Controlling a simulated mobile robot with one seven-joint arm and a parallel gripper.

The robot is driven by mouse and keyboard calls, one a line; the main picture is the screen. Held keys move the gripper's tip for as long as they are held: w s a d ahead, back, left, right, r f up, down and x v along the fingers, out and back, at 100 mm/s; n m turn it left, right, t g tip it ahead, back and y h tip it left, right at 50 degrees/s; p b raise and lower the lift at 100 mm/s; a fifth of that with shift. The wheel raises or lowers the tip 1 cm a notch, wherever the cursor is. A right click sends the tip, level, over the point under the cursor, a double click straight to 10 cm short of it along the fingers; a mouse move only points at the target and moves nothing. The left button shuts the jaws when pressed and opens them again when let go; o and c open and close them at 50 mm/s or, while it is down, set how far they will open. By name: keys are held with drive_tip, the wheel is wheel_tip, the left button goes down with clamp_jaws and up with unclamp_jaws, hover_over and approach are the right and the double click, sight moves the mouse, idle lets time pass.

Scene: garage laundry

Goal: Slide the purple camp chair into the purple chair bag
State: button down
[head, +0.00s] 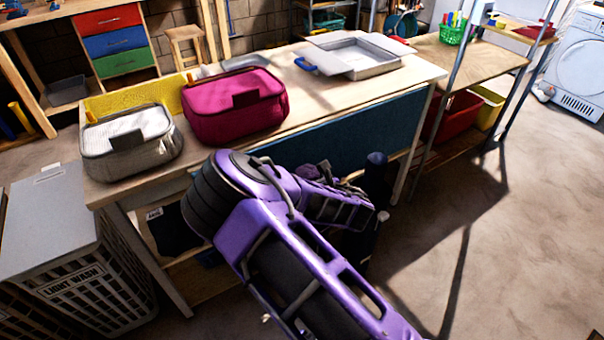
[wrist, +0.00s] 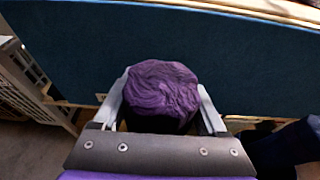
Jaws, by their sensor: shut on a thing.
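My gripper (wrist: 162,84) is shut on a rolled purple cloth bundle, which I take to be the folded purple camp chair (wrist: 160,98). Its round, crumpled end shows between the two grey fingers in the wrist view. In the head view only small purple parts of the chair (head: 314,170) show behind my arm, which hides most of it and my fingertips. The bundle is in front of the bench's blue panel. I cannot pick out a purple chair bag in either view.
A dark blue upright roll (head: 375,180) stands just right of my gripper. The workbench (head: 300,110) bears a magenta case (head: 236,112), a grey case (head: 118,150) and a metal tray (head: 352,58). A laundry hamper (head: 85,270) stands left. The floor at right is clear.

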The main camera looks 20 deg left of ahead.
drive_tip(key=shift+f+b, duration=1.15)
drive_tip(key=shift+f, duration=1.75)
drive_tip(key=shift+f, duration=0.15)
drive_tip(key=shift+c, duration=0.3)
unclamp_jaws()
drive_tip(key=shift+o, duration=0.3)
drive_tip(key=shift+f, duration=0.3)
drive_tip(key=p+v, duration=0.1)
drive_tip(key=v, duration=1.6)
drive_tip(key=shift+s+r, duration=0.15)
drive_tip(key=shift+r, duration=0.15)
